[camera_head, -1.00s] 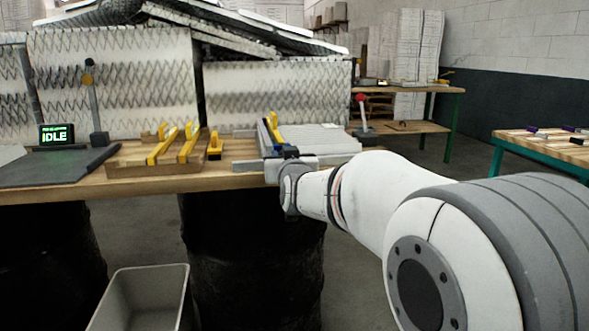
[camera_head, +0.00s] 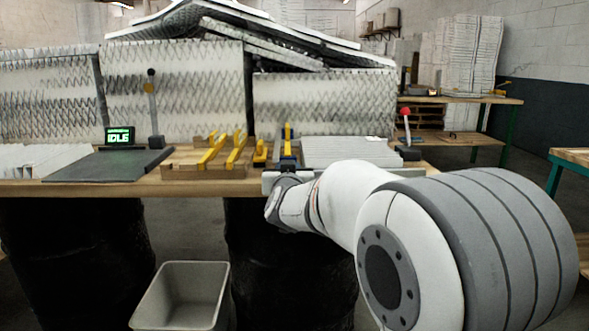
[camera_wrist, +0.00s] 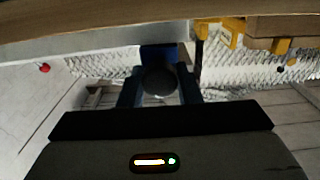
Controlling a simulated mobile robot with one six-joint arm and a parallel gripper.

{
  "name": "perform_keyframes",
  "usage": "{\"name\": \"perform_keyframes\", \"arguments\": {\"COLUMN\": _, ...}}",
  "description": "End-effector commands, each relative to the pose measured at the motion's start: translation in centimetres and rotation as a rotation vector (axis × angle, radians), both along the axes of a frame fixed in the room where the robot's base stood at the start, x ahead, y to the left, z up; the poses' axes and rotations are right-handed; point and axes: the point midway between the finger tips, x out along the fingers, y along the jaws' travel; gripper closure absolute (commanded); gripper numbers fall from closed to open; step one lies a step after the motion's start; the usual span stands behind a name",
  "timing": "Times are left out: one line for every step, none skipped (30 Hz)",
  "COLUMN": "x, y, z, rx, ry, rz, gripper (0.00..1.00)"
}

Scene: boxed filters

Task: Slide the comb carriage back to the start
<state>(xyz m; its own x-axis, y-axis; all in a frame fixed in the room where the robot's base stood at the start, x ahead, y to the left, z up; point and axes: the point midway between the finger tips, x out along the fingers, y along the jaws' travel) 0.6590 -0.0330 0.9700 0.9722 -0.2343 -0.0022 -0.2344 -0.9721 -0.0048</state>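The comb carriage (camera_head: 288,139), a yellow upright bar with a dark blue part below, stands at the left end of the white pleated filter (camera_head: 345,153) on the bench. My gripper (camera_head: 287,171) is at the bench's front edge, just below the carriage. In the wrist view, a round grey knob (camera_wrist: 160,80) sits between my two blue fingers, which look closed against both its sides. A blue block (camera_wrist: 158,52) shows behind the knob. My wrist hides part of the carriage's front in the head view.
A red-knobbed lever (camera_head: 406,128) stands right of the filter. A grey bin (camera_head: 182,295) is on the floor below.

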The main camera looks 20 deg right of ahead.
Motion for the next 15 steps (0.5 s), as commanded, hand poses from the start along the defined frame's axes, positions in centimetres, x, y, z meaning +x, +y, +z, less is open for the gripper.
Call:
{"name": "perform_keyframes", "arguments": {"x": 0.14, "y": 0.49, "z": 0.44, "rx": -0.006, "ry": -0.006, "rz": 0.011, "gripper": 0.69}}
{"name": "perform_keyframes", "arguments": {"x": 0.13, "y": 0.46, "z": 0.45, "rx": -0.006, "ry": -0.006, "rz": 0.011, "gripper": 0.66}}
{"name": "perform_keyframes", "arguments": {"x": 0.13, "y": 0.40, "z": 0.45, "rx": -0.006, "ry": -0.006, "rz": 0.010, "gripper": 0.63}}
{"name": "perform_keyframes", "arguments": {"x": 0.11, "y": 0.34, "z": 0.44, "rx": -0.006, "ry": -0.006, "rz": 0.009, "gripper": 0.61}}
{"name": "perform_keyframes", "arguments": {"x": 0.11, "y": 0.29, "z": 0.43, "rx": -0.006, "ry": -0.006, "rz": 0.008, "gripper": 0.58}}
{"name": "perform_keyframes", "arguments": {"x": 0.10, "y": 0.22, "z": 0.41, "rx": -0.006, "ry": -0.006, "rz": 0.007, "gripper": 0.55}}
{"name": "perform_keyframes", "arguments": {"x": 0.08, "y": 0.17, "z": 0.40, "rx": -0.005, "ry": -0.005, "rz": 0.006, "gripper": 0.53}}
{"name": "perform_keyframes", "arguments": {"x": 0.08, "y": 0.11, "z": 0.38, "rx": -0.004, "ry": -0.005, "rz": 0.005, "gripper": 0.50}}
{"name": "perform_keyframes", "arguments": {"x": 0.06, "y": 0.04, "z": 0.36, "rx": -0.004, "ry": -0.005, "rz": 0.004, "gripper": 0.48}}
{"name": "perform_keyframes", "arguments": {"x": 0.06, "y": 0.00, "z": 0.35, "rx": -0.004, "ry": -0.005, "rz": 0.003, "gripper": 0.48}}
{"name": "perform_keyframes", "arguments": {"x": 0.05, "y": -0.04, "z": 0.33, "rx": -0.004, "ry": -0.004, "rz": 0.002, "gripper": 0.48}}
{"name": "perform_keyframes", "arguments": {"x": 0.04, "y": -0.08, "z": 0.32, "rx": -0.003, "ry": -0.004, "rz": 0.001, "gripper": 0.48}}
{"name": "perform_keyframes", "arguments": {"x": 0.04, "y": -0.10, "z": 0.31, "rx": -0.003, "ry": -0.004, "rz": 0.001, "gripper": 0.48}}
{"name": "perform_keyframes", "arguments": {"x": 0.03, "y": -0.13, "z": 0.30, "rx": -0.003, "ry": -0.004, "rz": 0.000, "gripper": 0.48}}
{"name": "perform_keyframes", "arguments": {"x": -0.01, "y": -0.14, "z": 0.30, "rx": -0.003, "ry": -0.004, "rz": 0.000, "gripper": 0.48}}
